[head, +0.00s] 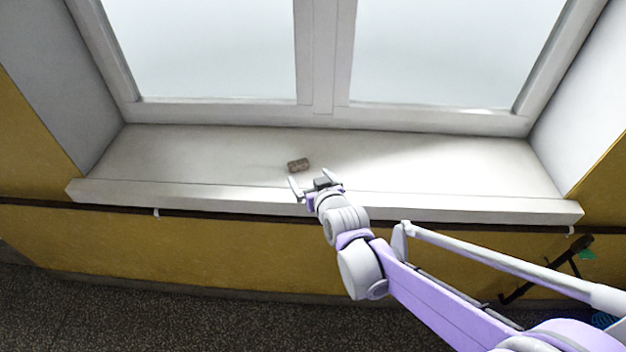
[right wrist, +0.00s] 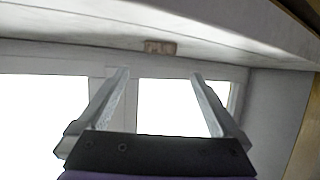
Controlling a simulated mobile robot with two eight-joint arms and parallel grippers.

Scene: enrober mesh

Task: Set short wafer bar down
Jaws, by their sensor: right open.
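The short wafer bar (head: 298,165) is a small brown block lying on the white window sill (head: 220,160), left of the sill's middle. It also shows in the right wrist view (right wrist: 160,47), beyond the fingertips. My right gripper (head: 311,182) is open and empty at the front part of the sill, just in front of the bar and apart from it. In the right wrist view its two fingers (right wrist: 160,75) stand wide apart with nothing between them. My left gripper is not in view.
A white-framed window (head: 318,60) stands behind the sill, with side walls at both ends. The rest of the sill is bare. Below it are a yellow wall (head: 200,245) and a dark speckled floor (head: 150,315). A dark object (head: 550,272) stands at the lower right.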

